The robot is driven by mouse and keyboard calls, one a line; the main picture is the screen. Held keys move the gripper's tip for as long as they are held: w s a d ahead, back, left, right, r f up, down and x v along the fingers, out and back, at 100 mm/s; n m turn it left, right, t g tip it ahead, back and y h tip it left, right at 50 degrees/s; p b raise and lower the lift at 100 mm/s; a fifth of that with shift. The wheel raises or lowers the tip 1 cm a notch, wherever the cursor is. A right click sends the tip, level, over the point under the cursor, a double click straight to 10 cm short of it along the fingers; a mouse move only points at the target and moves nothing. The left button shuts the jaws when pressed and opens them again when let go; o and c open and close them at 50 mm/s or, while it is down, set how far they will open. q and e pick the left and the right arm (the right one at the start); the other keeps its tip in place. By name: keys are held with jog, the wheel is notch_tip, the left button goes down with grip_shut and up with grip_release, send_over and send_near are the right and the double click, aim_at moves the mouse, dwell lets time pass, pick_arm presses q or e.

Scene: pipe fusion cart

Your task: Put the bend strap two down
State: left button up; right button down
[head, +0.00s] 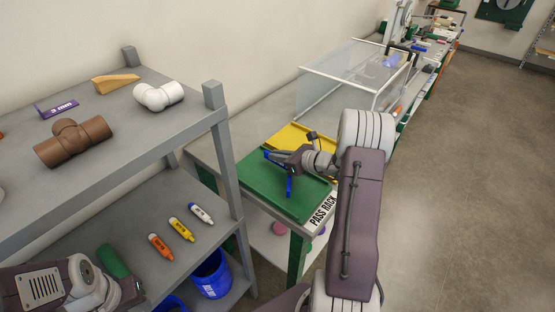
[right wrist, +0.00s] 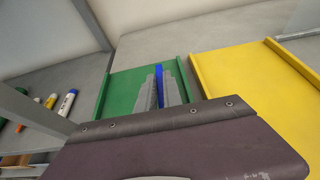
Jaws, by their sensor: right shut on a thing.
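My right gripper (head: 281,168) is over the green tray (head: 268,188) on the bench marked PASS RACK. It is shut on a narrow blue piece, which I take to be bend strap two (head: 289,186). In the right wrist view the blue strap (right wrist: 159,74) stands out between the grey fingers (right wrist: 159,92), with the green tray (right wrist: 122,92) behind and below. I cannot tell whether the strap touches the tray. Part of my left arm shows at the lower left of the head view, but its gripper does not.
A yellow tray (head: 300,137) adjoins the green one. A clear-panelled frame (head: 345,75) stands behind. The grey shelf (head: 150,125) at left holds a brown pipe tee (head: 72,142), a white elbow (head: 158,96) and markers (head: 181,229). A blue bucket (head: 211,275) sits below.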

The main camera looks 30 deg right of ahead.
jog(key=shift+d+f, duration=0.1)
jog(key=shift+f, duration=0.75)
jog(key=c, duration=1.5)
grip_release()
